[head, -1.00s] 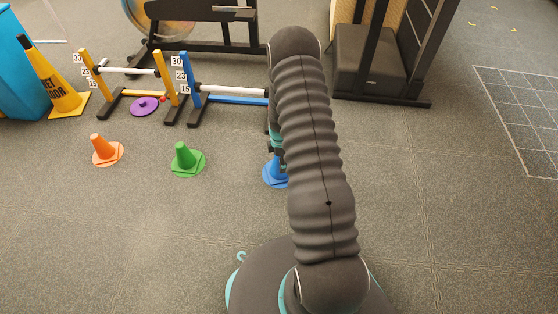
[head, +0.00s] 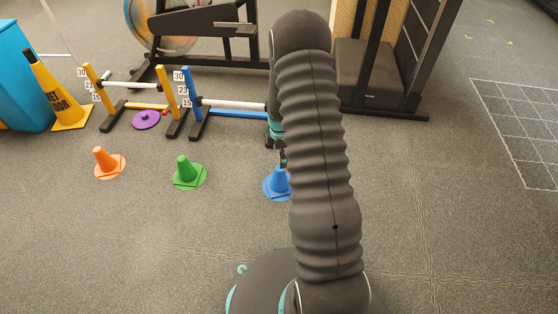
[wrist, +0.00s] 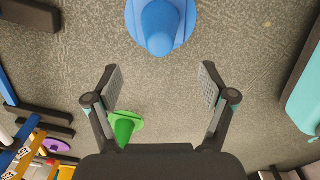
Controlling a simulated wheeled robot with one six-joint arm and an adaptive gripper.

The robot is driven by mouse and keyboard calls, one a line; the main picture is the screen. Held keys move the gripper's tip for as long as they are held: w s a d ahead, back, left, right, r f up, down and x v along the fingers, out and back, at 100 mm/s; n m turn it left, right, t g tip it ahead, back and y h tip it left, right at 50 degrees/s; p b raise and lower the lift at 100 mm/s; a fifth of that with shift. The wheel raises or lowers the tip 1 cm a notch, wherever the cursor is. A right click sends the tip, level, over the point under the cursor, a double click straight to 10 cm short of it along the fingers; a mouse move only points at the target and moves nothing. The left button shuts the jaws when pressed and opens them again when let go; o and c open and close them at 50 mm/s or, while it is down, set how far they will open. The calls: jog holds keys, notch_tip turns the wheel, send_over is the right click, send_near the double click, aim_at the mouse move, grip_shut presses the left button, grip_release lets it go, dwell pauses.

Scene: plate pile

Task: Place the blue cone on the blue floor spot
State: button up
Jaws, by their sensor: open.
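The blue cone (head: 279,180) stands upright on the floor at centre in the head view, partly hidden by my arm. A flat blue area (head: 268,188) shows around its foot; I cannot clearly separate the cone's base from the floor spot. In the wrist view the blue cone (wrist: 160,28) is at the top centre, with blue around it. My gripper (wrist: 160,76) is open and empty, its two fingers apart from the cone. In the head view my gripper (head: 281,154) shows only partly beside my arm, just above the cone's tip.
A green cone (head: 186,170) and an orange cone (head: 107,162) stand to the left on spots of their own colours. Low hurdles (head: 233,109) and a purple disc (head: 146,119) lie behind them. A yellow wet-floor cone (head: 59,90) is far left. Floor right of my arm is clear.

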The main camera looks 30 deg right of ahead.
jog(key=s+a+r+m+t, duration=0.1)
jog(key=s+a+r+m, duration=0.15)
jog(key=r, duration=0.65)
jog(key=s+a+r+m+t, duration=0.1)
jog(key=s+a+r+m, duration=0.15)
jog(key=r, duration=0.65)
jog(key=s+a+r+m+t, duration=0.15)
jog(key=a+r, duration=0.25)
jog(key=r, duration=0.6)
jog(key=s+a+r+m, duration=0.2)
jog(key=s+r+m, duration=0.1)
jog(key=s, duration=0.4)
jog(key=s+a+r+m+t, duration=0.1)
jog(key=s+a+r+m, duration=0.2)
jog(key=s+r, duration=0.2)
jog(key=s+a+r+m+t, duration=0.1)
jog(key=s+a+r+m, duration=0.1)
jog(key=s, duration=0.7)
notch_tip(320, 180, up, 2)
jog(key=shift+s+a+r+m, duration=0.1)
jog(key=shift+s+a+m, duration=0.3)
jog(key=shift+m, duration=0.25)
notch_tip(320, 180, up, 6)
jog(key=p, duration=0.6)
jog(key=shift+r, duration=0.25)
